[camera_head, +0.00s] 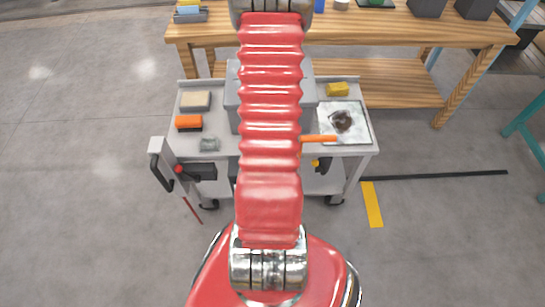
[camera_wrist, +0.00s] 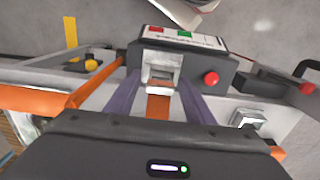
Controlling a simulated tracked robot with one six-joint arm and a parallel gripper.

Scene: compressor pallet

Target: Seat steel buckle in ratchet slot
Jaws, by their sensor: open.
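My gripper (camera_wrist: 159,82) is open in the wrist view, its two fingers pointing at the front of a dark box (camera_wrist: 208,66). A bright steel piece (camera_wrist: 161,66), seemingly the buckle, is between the fingertips at the box front. An orange strap (camera_wrist: 158,106) runs from it back between the fingers. Whether the steel sits inside the ratchet slot or only against it I cannot tell; the slot itself is not clearly visible. In the head view my red arm hides the gripper and the buckle.
The grey cart (camera_head: 220,165) holds an orange block (camera_head: 189,122), a small grey metal block (camera_head: 209,144), a yellow block (camera_head: 338,89) and a stained white sheet (camera_head: 344,122). An orange bar (camera_head: 318,139) juts right. The box has a red button (camera_wrist: 211,78). A wooden bench (camera_head: 390,35) stands behind.

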